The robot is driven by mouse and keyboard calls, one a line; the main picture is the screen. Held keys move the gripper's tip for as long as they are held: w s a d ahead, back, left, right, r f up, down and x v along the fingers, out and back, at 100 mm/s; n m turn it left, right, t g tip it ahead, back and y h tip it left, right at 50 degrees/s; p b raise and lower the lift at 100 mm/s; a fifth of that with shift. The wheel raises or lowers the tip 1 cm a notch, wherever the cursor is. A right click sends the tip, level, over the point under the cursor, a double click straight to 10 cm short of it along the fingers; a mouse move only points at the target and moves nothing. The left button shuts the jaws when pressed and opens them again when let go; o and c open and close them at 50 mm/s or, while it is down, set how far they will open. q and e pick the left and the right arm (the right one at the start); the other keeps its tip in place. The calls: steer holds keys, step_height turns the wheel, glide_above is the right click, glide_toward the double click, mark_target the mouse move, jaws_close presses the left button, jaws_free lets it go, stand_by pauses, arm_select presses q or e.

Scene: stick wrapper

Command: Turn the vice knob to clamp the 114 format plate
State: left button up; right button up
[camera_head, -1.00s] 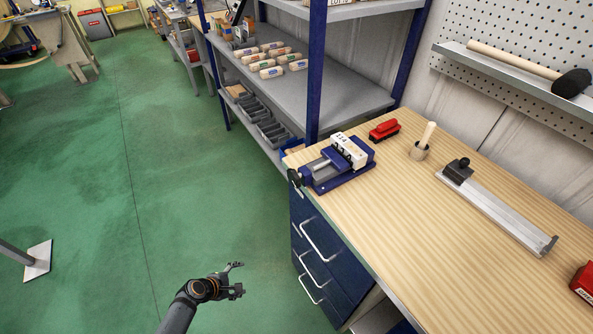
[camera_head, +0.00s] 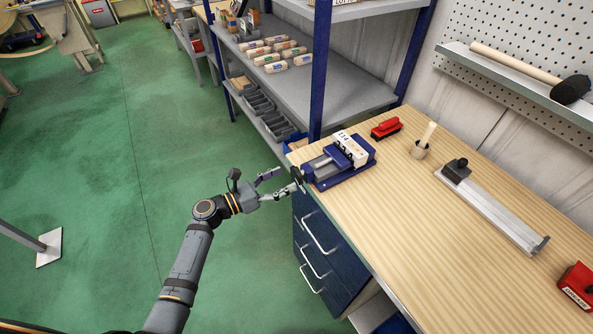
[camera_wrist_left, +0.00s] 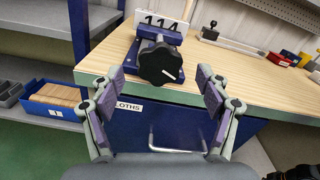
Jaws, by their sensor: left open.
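The blue vice (camera_head: 345,177) stands at the near left corner of the wooden workbench. The white 114 format plate (camera_head: 350,149) sits upright in its jaws; it also shows in the left wrist view (camera_wrist_left: 160,22). The black vice knob (camera_wrist_left: 160,64) faces the left wrist camera, centred between the fingers; in the head view it (camera_head: 297,176) is partly covered by a fingertip. My left gripper (camera_head: 281,182) is open, its fingers pointing at the knob. In the left wrist view the gripper (camera_wrist_left: 161,88) has its fingers spread on either side, with nothing held.
The wooden workbench (camera_head: 420,230) has dark blue drawers with handles (camera_head: 320,237) below. A shelf rack (camera_head: 318,80) stands behind. Green floor is open at left.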

mark_target(294, 175)
arm_select(q)
steer(key=x, duration=0.5)
steer(key=shift+d+p, duration=0.1)
steer(key=shift+p, duration=0.25)
steer(key=c, duration=1.2)
